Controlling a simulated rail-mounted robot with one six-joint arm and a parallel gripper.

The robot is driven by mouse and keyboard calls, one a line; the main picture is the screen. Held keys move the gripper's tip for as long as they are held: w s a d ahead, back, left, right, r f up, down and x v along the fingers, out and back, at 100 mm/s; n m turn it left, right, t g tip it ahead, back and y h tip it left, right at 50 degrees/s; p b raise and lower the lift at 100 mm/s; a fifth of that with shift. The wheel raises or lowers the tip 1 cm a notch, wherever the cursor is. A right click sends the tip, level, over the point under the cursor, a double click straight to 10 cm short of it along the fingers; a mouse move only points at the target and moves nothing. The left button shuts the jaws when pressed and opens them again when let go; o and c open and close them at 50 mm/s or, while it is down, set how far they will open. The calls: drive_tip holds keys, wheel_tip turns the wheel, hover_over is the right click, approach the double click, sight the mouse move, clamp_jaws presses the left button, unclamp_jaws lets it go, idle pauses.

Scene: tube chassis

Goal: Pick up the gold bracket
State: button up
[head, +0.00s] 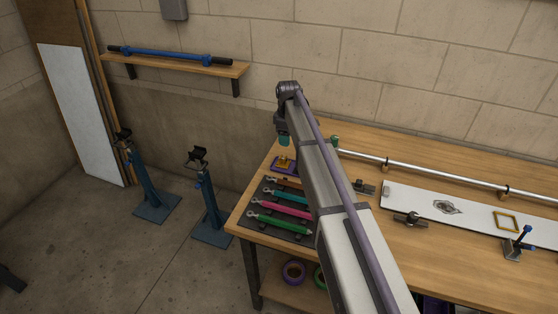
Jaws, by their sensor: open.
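A gold square frame (507,213) also lies on a white panel (465,218) at the right.
Several coloured tools, including a pink one (285,208) and a green one (282,224), lie on a dark mat in front of the tray. A long silver tube (430,174) runs along the back of the wooden bench (375,245). Blue stands (207,205) stand on the floor at left.

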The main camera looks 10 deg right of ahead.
sight(285, 157)
drive_tip(key=f+b, duration=1)
drive_tip(key=f, duration=0.1)
drive_tip(key=shift+w+a+f+b, duration=0.15)
drive_tip(key=shift+a+b, duration=0.2)
drive_tip(key=shift+r, duration=0.25)
drive_tip(key=c, duration=1)
